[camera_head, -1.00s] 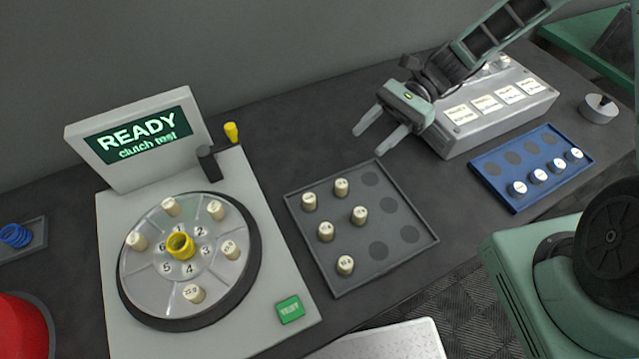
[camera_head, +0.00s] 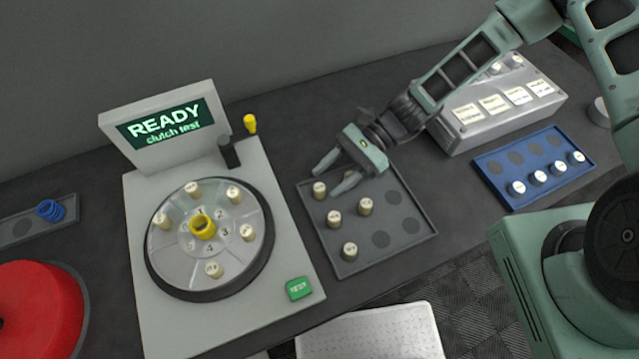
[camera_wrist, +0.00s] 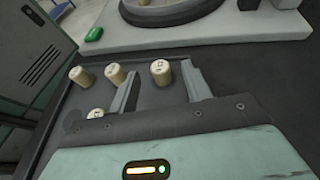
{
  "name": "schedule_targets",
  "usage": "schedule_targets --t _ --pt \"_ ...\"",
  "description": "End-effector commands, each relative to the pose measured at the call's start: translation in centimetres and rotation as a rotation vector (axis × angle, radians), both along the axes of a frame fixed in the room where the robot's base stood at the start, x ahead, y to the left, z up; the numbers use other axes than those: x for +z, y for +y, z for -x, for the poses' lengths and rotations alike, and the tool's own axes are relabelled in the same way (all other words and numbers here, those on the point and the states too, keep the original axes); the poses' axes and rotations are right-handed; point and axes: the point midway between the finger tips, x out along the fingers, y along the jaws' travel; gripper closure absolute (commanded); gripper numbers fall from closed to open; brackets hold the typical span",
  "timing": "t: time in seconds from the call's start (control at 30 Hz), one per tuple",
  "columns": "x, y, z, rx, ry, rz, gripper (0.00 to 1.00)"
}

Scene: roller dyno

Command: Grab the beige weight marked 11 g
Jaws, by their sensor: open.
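Several beige weights stand upright in the dark grey tray (camera_head: 400,254): one at the back left (camera_head: 319,190), one left of centre (camera_head: 334,218), one at the centre (camera_head: 366,206) and one at the front (camera_head: 349,250). Another is mostly hidden by my gripper. Their marks are too small to read, so I cannot tell which says 11 g. My gripper (camera_head: 326,183) is open above the tray's back left, near the back-left weight. In the wrist view, a beige weight (camera_wrist: 160,73) appears between the fingers, toward their tips; I see no grip on it.
The grey dyno (camera_head: 165,325) stands left, its disc (camera_head: 188,247) bearing several beige weights around a yellow hub (camera_head: 202,227). Its screen (camera_head: 165,124) reads READY, clutch test. A blue tray (camera_head: 495,184) with white-topped weights and a grey labelled box (camera_head: 455,140) stand right.

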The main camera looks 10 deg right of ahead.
Motion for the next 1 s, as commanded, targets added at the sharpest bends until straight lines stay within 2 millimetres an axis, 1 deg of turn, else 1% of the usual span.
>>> schedule_targets --t 0.03,0.1,0.37,0.4,0.47,0.5,0.53,0.87,1.0 --pt "0.01 0.49 0.3 0.001 0.002 -0.001 0.51" --pt "-0.27 0.84 0.48 0.0 0.002 0.0 0.51" --pt "-0.48 0.95 0.5 0.0 0.0 0.001 0.51" --pt "-0.48 0.95 0.5 0.0 0.0 0.0 0.63" --pt "-0.47 0.95 0.5 0.0 0.0 0.0 0.79" --pt "-0.46 0.94 0.5 0.0 0.0 0.0 0.9" --pt "-0.46 0.94 0.5 0.0 0.0 0.0 0.99" --pt "-0.44 0.93 0.49 0.0 0.0 0.0 0.99" --pt "-0.07 0.93 0.43 -0.001 -0.002 0.0 0.99"
